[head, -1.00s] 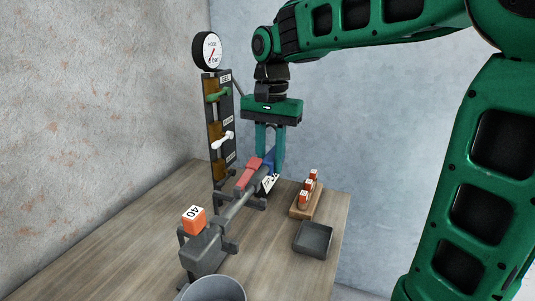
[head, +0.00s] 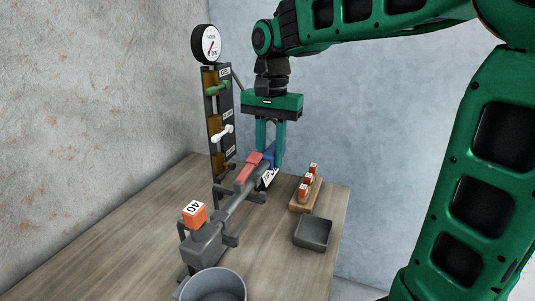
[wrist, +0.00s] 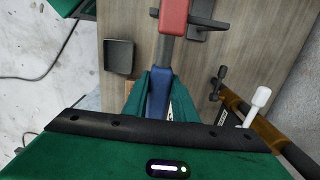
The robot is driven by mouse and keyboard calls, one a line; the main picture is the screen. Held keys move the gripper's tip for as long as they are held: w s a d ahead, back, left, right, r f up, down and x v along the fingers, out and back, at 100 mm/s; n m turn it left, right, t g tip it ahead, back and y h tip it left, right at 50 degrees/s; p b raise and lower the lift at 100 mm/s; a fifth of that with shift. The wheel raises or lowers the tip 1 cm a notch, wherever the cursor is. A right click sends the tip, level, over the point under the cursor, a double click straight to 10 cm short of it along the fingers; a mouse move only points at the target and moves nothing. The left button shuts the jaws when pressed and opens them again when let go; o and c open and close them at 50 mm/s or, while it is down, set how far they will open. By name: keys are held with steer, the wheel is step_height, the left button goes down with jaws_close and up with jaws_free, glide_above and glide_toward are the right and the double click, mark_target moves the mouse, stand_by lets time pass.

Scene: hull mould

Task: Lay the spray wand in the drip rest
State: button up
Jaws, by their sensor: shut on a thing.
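The spray wand (head: 235,200) is a long grey bar with a red part (head: 249,167), a blue handle, and an orange tip (head: 194,213) marked 40 at its near end. My gripper (head: 270,160) points down and is shut on the blue handle (wrist: 158,100) at the far end. The red part also shows in the wrist view (wrist: 173,17). The drip rest (head: 231,240) seems to be the dark forked supports along the wand. The wand lies in line with them; I cannot tell whether it touches them.
A grey round pot (head: 238,279) stands at the front edge. A square dark tray (head: 327,238) and a wooden block (head: 300,207) with several orange nozzles are on the right. A valve panel (head: 227,130) with a gauge (head: 206,44) stands behind. The table's left side is clear.

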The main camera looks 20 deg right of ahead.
steer(key=shift+f, duration=1.4)
stand_by(0.4)
steer(key=o, duration=1.1)
steer(key=shift+o, duration=0.2)
steer(key=r, duration=1)
steer(key=shift+w+d+r, duration=0.15)
steer(key=shift+w+r, duration=0.1)
steer(key=shift+r, duration=0.1)
steer(key=s+d+f+n, duration=0.1)
steer(key=s+d+f, duration=0.7)
steer(key=s+f, duration=0.2)
steer(key=s+d+f+n, duration=0.1)
steer(key=s+d+f, duration=0.8)
steer(key=s, duration=0.5)
steer(key=shift+s+f+n, duration=0.3)
steer(key=shift+s+f, duration=0.05)
steer(key=shift+f, duration=0.05)
